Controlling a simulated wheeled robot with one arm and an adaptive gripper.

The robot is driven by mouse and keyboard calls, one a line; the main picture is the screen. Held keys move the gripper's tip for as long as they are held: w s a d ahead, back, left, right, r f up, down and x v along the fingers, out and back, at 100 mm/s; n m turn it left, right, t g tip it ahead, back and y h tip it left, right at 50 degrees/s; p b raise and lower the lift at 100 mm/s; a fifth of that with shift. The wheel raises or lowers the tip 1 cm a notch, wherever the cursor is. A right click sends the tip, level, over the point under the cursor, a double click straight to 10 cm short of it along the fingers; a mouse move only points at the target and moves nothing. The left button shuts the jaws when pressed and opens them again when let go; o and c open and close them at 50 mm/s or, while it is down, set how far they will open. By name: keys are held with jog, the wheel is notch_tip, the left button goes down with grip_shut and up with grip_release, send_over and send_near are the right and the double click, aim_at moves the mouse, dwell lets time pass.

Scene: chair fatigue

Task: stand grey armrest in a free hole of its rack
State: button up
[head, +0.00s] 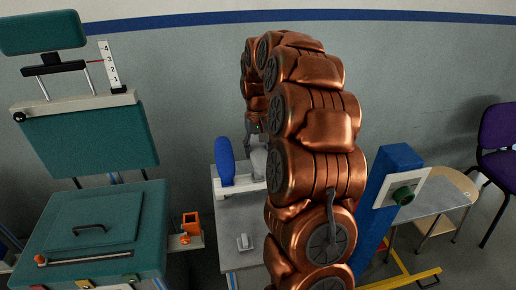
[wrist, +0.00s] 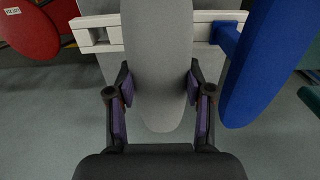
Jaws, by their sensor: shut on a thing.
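The grey armrest (wrist: 158,50) is a long rounded pad. My gripper (wrist: 159,88) is shut on it, with a finger on each side, in the wrist view. The white rack (wrist: 205,28) runs behind the grey armrest, which hides part of it. In the head view the grey armrest (head: 259,160) shows partly behind my arm, beside the white rack (head: 238,188). The gripper (head: 254,128) is above it there. A blue armrest (head: 225,162) stands upright in the rack. Whether the grey armrest touches the rack or is in a hole cannot be told.
The blue armrest (wrist: 268,62) is close on the right. A teal chair (head: 90,215) stands left, a blue post (head: 383,200) right.

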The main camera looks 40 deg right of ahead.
jog(key=o, duration=1.2)
jog(key=shift+c, duration=0.2)
notch_tip(320, 180, up, 12)
jog(key=shift+a, duration=0.1)
dwell(0.3)
jog(key=s+a+n+p, duration=0.1)
jog(key=s+a+n, duration=0.1)
jog(key=s+a, duration=0.5)
jog(key=s+a+n+p, duration=0.1)
jog(key=s+a, duration=0.3)
jog(key=a, duration=0.5)
jog(key=s+a+f, duration=0.2)
jog(key=s, duration=0.5)
jog(key=s+a+f+n+g+p, duration=0.1)
jog(key=s+a+f, duration=0.1)
jog(key=s, duration=0.5)
jog(key=s+a+f+n+p, duration=0.1)
jog(key=s+a+f, duration=0.1)
jog(key=s+a, duration=0.2)
jog(key=s, duration=0.3)
jog(key=shift+a+g, duration=0.25)
jog(key=shift+g, duration=0.15)
